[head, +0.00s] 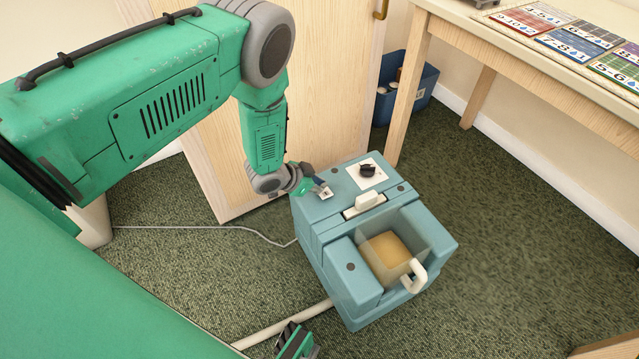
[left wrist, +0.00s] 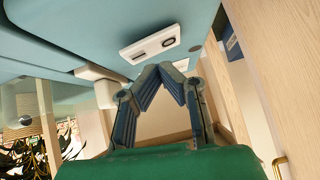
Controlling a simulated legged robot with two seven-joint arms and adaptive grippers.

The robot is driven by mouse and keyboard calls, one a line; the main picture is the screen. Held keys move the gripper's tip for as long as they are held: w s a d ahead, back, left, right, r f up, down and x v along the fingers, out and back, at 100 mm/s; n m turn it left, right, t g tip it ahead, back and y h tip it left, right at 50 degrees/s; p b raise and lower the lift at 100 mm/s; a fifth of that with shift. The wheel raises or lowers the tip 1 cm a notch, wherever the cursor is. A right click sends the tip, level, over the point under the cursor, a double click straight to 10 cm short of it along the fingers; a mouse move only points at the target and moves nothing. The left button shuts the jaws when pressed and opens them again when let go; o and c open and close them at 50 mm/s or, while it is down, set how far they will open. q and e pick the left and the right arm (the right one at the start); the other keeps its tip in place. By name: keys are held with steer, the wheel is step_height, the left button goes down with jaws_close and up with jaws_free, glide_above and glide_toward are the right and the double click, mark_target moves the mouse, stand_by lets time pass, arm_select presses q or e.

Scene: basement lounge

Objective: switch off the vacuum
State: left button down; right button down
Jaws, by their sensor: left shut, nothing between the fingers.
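The vacuum (head: 340,247) is a teal box on the carpet in the head view. Its top has a black knob (head: 367,170) on a white plate, a small pale switch plate (head: 326,193) and a white latch (head: 367,201). A clear bin with tan contents sits in its front. My left gripper (head: 319,184) is shut and empty, at the small switch plate; contact is unclear. In the left wrist view its fingertips (left wrist: 163,72) meet just below a white plate (left wrist: 150,45) with a dark slot and ring. A green and black part of mine shows at the head view's bottom edge; details are hidden.
A wooden door panel (head: 215,165) stands close behind the left gripper. A wooden table (head: 540,50) with coloured cards is at the upper right, and a blue bin (head: 425,85) stands by its leg. A pale cord (head: 190,227) runs left from the vacuum. Carpet is clear to the right.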

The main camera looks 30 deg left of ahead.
arm_select(q)
steer(key=r+p, duration=0.1)
steer(key=r, duration=0.1)
steer(key=r+p, duration=0.1)
steer(key=shift+w+r, duration=0.2)
steer(key=shift+r, duration=0.15)
steer(key=s+a+r+p, duration=0.4)
steer(key=s+a+r, duration=0.1)
steer(key=r, duration=0.1)
steer(key=shift+s+a, duration=0.2)
steer(key=shift+s, duration=0.05)
steer(key=shift+d+r, duration=0.15)
steer(key=s+d+r+n+g+y+p, duration=0.1)
steer(key=s+r+n+g+p, duration=0.1)
steer(key=s, duration=0.8)
steer(key=s+d+r+n+g+y+p, duration=0.1)
steer(key=s+r+n+g+p, duration=0.1)
steer(key=s, duration=0.7)
steer(key=s+d+r+n+g+y+p, duration=0.1)
steer(key=s+r+n+g+y+p, duration=0.1)
steer(key=s+r, duration=0.4)
steer(key=s+g+p, duration=0.1)
steer(key=s, duration=0.3)
steer(key=shift+s+n+p, duration=0.3)
steer(key=shift+n+p, duration=0.1)
steer(key=shift+d, duration=0.1)
